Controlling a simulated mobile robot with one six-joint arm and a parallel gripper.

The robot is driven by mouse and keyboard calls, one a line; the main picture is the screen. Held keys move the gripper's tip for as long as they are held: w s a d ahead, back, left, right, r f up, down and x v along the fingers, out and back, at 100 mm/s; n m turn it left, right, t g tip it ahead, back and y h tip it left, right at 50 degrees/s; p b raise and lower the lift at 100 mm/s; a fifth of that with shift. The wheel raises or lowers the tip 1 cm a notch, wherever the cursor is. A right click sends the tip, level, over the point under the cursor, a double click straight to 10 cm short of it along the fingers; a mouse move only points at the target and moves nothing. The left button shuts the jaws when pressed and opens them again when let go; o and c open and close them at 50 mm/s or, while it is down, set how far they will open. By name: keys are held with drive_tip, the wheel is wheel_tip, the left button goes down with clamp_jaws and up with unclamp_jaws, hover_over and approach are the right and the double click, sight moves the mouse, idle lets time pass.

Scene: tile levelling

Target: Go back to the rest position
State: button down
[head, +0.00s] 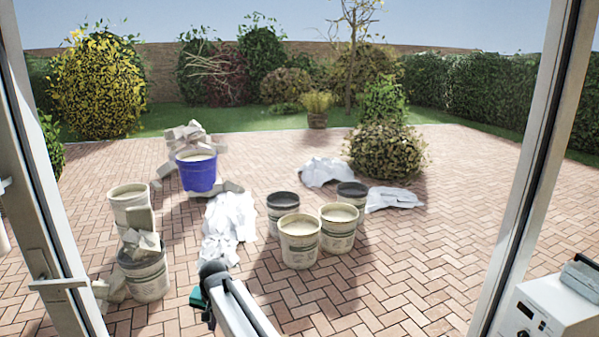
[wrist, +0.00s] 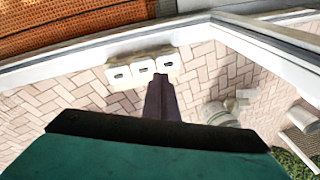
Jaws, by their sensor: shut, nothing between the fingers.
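My arm (head: 238,310) reaches up from the bottom of the head view, in the open doorway, with a dark and green part (head: 200,297) at its end. The gripper's fingers cannot be made out there. In the wrist view my gripper (wrist: 161,84) shows as a narrow dark form beyond the dark-edged green body. It is shut and empty. Its tip appears in front of a row of three small white units (wrist: 143,70) with dark slots; I cannot tell whether it touches them.
A door frame (head: 545,150) stands on both sides. A white box (head: 545,312) is at bottom right. Outside, several cream buckets (head: 300,243), a blue bucket (head: 197,172) and white sheeting (head: 228,220) stand or lie on brick paving (head: 440,240). The paving at right is clear.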

drive_tip(key=s+d+f+m+g+h, duration=0.1)
drive_tip(key=s+d+f, duration=0.3)
drive_tip(key=d+f, duration=0.7)
drive_tip(key=s+d+f+m+g+h, duration=0.1)
drive_tip(key=s+d+f+g, duration=0.15)
drive_tip(key=d+f, duration=0.85)
drive_tip(key=s+d+f+g, duration=0.1)
drive_tip(key=s+d+f, duration=0.3)
drive_tip(key=s+d, duration=0.35)
drive_tip(key=s+d+f+g, duration=0.1)
drive_tip(key=s+d+f, duration=0.3)
drive_tip(key=s+d, duration=0.3)
drive_tip(key=s+d+f+n+g, duration=0.1)
drive_tip(key=s+d, duration=0.3)
drive_tip(key=s, duration=0.6)
drive_tip(key=s+d+f+n+g, duration=0.1)
drive_tip(key=s+d, duration=0.3)
drive_tip(key=s, duration=0.7)
drive_tip(key=shift+d+n, duration=0.15)
drive_tip(key=shift+n, duration=0.65)
drive_tip(key=shift+g, duration=0.25)
